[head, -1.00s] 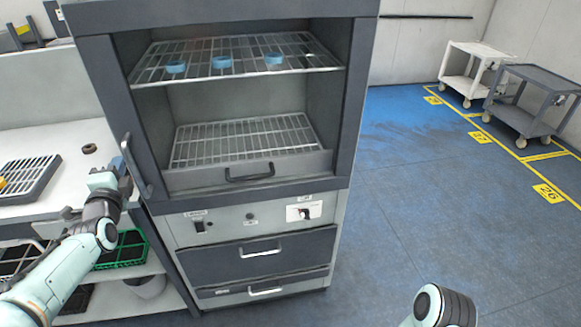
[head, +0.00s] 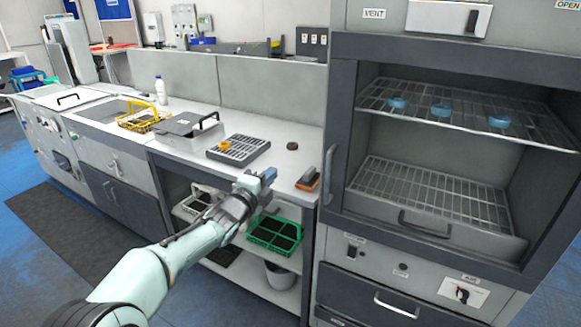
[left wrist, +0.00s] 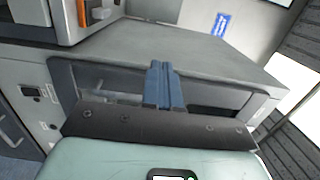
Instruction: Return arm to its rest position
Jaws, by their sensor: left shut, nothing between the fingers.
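My left arm comes in from the lower left in the head view. Its gripper (head: 268,175) is held in front of the bench edge, above the open shelf. The gripper is empty, and its blue fingers are together in the left wrist view (left wrist: 164,86). An orange and black scanner-like tool (head: 308,179) lies on the bench (head: 287,150), to the right of the gripper and apart from it. My right gripper is not in view.
An open cabinet (head: 340,130) with blue-rimmed dishes on its upper rack stands on the right. A grey rack (head: 250,147), a yellow basket (head: 138,120) and a white bottle (head: 161,92) are on the bench. A green crate (head: 290,240) sits on the shelf below. Floor at left is clear.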

